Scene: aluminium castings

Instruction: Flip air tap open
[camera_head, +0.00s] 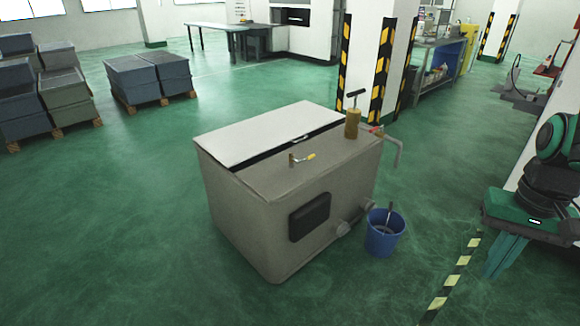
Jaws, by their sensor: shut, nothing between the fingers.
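A grey box-shaped tank (245,215) stands on the green floor in the middle of the head view. A small tap with a yellow lever (309,157) sits on its top near the front edge, the lever pointing to the right. A second fitting with a red handle (374,129) sits at the tank's right side, by a bent grey pipe (396,148). No label shows which is the air tap, and I cannot tell whether either is open. My gripper is not in view; only green and black arm parts show at the right edge.
A brown cylinder with a black T-handle (352,124) stands on the tank's back right corner. A blue bucket (383,240) stands at its right front. Striped pillars (382,60) rise behind. Stacked grey crates (150,75) stand back left. The floor left and in front is clear.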

